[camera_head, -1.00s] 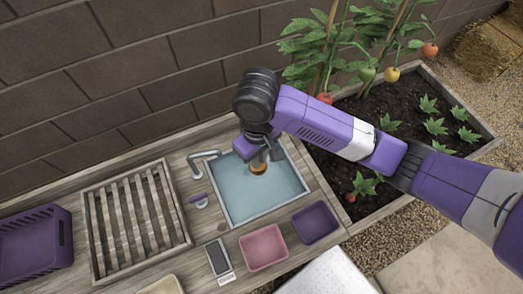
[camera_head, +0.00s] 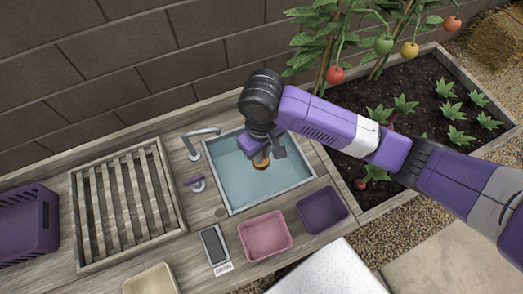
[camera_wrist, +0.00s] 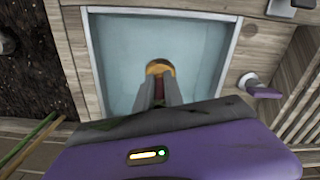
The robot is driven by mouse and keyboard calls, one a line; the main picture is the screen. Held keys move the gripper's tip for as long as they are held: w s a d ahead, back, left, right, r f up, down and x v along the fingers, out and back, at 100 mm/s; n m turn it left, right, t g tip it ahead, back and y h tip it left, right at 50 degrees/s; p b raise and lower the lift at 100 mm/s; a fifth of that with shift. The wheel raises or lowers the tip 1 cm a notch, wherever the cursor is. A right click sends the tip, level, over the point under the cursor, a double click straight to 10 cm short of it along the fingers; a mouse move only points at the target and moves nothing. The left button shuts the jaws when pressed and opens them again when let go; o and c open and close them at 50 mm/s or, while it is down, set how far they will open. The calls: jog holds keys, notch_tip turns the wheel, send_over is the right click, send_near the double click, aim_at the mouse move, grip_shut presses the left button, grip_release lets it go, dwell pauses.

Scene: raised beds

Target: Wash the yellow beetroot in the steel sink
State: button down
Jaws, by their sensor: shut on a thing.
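The steel sink (camera_head: 235,186) is set in the wooden counter and looks filled with light blue water. My gripper (camera_head: 261,161) is over the sink, pointing down, shut on the yellow beetroot (camera_head: 262,165). In the wrist view the beetroot (camera_wrist: 159,67) shows as a golden round thing between the two fingertips (camera_wrist: 159,78), with a dark red part between the fingers. The sink's rim (camera_wrist: 88,60) surrounds it in that view. I cannot tell whether the beetroot touches the water. The tap (camera_head: 203,133) stands at the sink's left back edge, with a purple handle (camera_head: 194,181) beside it.
A slatted wooden rack (camera_head: 75,205) and a purple crate (camera_head: 58,222) lie to the left. A pink tray (camera_head: 264,252), a purple tray (camera_head: 322,225), a cream tray (camera_head: 150,283) and a dark device (camera_head: 214,244) stand in front. A planted bed (camera_head: 440,75) is at right.

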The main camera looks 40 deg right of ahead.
notch_tip(320, 180, down, 12)
jog(key=b, duration=0.7)
jog(key=shift+b, duration=0.35)
jog(key=shift+f, duration=0.1)
jog(key=d, duration=0.3)
jog(key=s+d, duration=0.1)
jog(key=d, duration=0.1)
dwell(0.4)
jog(key=shift+a, duration=0.15)
jog(key=w+a+p, duration=0.2)
jog(key=a+p, duration=0.1)
jog(key=a, duration=0.6)
jog(key=shift+a, duration=0.3)
dwell(0.5)
jog(key=s+d, duration=0.2)
jog(key=d, duration=0.7)
jog(key=shift+d, duration=0.4)
dwell(0.4)
